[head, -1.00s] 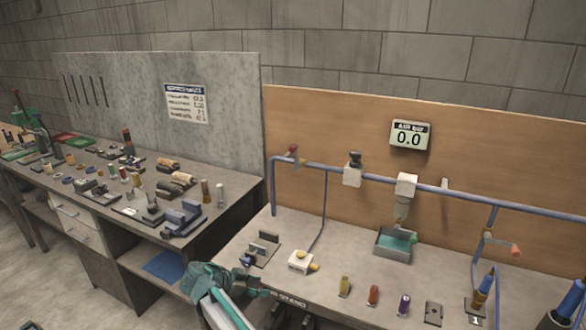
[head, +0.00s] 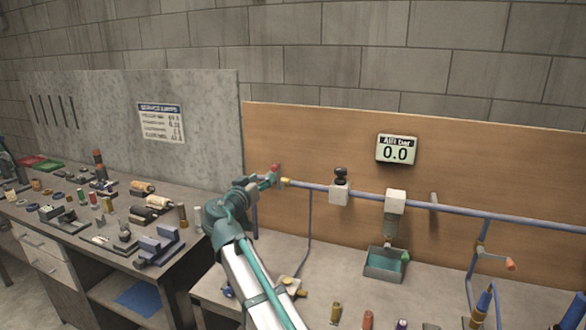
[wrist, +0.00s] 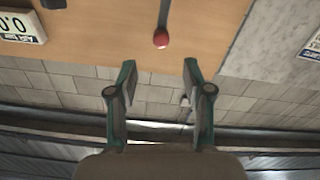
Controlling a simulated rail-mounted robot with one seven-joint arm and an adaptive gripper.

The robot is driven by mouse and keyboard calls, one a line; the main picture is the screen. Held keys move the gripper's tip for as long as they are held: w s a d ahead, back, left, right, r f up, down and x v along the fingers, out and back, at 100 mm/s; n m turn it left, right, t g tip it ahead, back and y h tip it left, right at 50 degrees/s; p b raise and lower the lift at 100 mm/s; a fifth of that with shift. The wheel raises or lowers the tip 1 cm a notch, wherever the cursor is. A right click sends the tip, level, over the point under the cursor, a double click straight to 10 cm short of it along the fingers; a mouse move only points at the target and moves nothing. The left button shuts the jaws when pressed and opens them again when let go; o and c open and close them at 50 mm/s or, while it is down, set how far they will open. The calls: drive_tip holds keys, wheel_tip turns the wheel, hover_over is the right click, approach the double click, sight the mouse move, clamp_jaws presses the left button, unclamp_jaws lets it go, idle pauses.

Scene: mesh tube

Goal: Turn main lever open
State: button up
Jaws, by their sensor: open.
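The main lever (head: 275,170) has a red end and sits at the left end of the blue pipe on the wooden back panel. In the wrist view its red knob (wrist: 161,40) on a dark stem lies ahead of the fingers, in line with the gap between them. My gripper (head: 266,182) is right by the lever in the head view, and the arm hides part of the lever's base. In the wrist view my gripper (wrist: 159,76) is open and empty, with the knob beyond its fingertips; I cannot tell the exact distance.
The air gauge (head: 396,150) reads 0.0. A regulator with a black knob (head: 340,175) and a filter bowl (head: 391,224) hang on the blue pipe (head: 460,213) to the right. A teal-lined tray (head: 385,265) stands below. Small parts crowd the left bench.

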sight(273, 168)
drive_tip(key=p+x, duration=0.3)
drive_tip(key=x, duration=0.6)
drive_tip(key=shift+w+r+p, duration=0.15)
drive_tip(key=shift+w+p, duration=0.1)
drive_tip(key=shift+p, duration=0.1)
drive_tip(key=shift+w+d, duration=0.2)
drive_tip(key=shift+w, duration=0.3)
clamp_jaws()
